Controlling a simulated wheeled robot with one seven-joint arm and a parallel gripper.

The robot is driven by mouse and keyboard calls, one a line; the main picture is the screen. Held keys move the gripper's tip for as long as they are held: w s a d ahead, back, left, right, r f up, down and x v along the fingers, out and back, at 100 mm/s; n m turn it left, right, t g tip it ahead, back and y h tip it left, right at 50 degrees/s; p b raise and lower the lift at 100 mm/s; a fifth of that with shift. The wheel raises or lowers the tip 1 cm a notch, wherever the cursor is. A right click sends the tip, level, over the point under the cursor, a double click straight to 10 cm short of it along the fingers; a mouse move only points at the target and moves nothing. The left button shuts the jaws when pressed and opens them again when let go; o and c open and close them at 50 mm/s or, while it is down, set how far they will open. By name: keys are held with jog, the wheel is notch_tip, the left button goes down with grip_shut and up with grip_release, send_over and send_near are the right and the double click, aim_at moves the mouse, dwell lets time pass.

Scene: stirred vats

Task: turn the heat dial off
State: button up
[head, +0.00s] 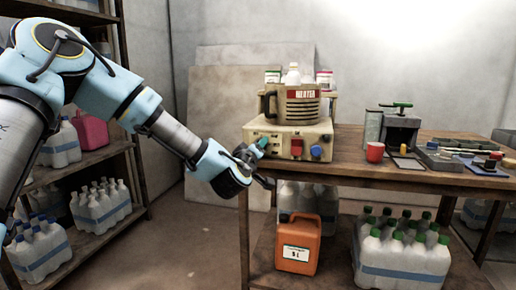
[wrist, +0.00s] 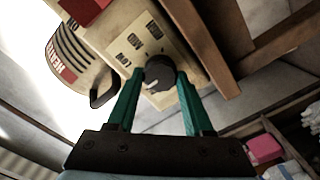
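A beige heater unit (head: 318,131) stands on the left end of the wooden bench. A dark grey round dial (wrist: 160,74) with a pale mark is on its front panel, beside small printed labels. In the head view my gripper (head: 262,143) reaches the left part of that panel and hides the dial. In the wrist view its two teal fingers (wrist: 161,80) lie on either side of the dial, with no clear gap at the tips. They look shut on it; contact pressure cannot be seen. The panel also has a red part (head: 296,147) and a blue knob (head: 316,152).
A beige pot (head: 290,103) with a red label stands on the unit. A red cup (head: 375,151) and a dark press-like device (head: 400,130) are farther right on the bench (head: 345,170). An orange canister (head: 298,244) sits below. Shelves of bottles (head: 100,205) stand at left.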

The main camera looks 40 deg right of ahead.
jog(key=o, duration=0.4)
jog(key=shift+o, duration=0.2)
jog(key=v, duration=1.1)
jog(key=shift+b, duration=0.4)
jog(key=shift+w, duration=0.1)
